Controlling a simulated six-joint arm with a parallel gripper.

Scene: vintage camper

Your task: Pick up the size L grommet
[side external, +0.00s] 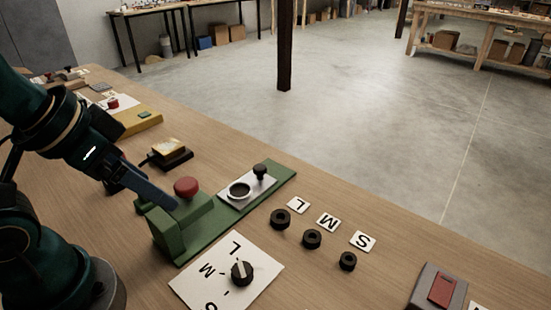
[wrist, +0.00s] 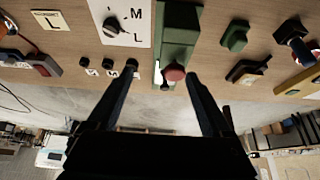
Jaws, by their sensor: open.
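The size L grommet (side external: 281,219) is a black ring lying on the wooden table beside the white L tag (side external: 298,205). In the wrist view it (wrist: 132,63) appears at the tip of the left finger, which partly overlaps it. The M grommet (side external: 312,239) and the smaller S grommet (side external: 348,261) lie in a row with it, by their own tags. My gripper (side external: 172,203) is at the green fixture near its red knob, left of the grommets and apart from them. In the wrist view my gripper (wrist: 162,76) has its fingers wide apart with nothing held.
The green fixture (side external: 222,222) carries a red knob (side external: 187,187) and a plate with a ring and black knob. A dial card (side external: 262,273) lies in front. A grey box with a red switch (side external: 439,290) stands at right.

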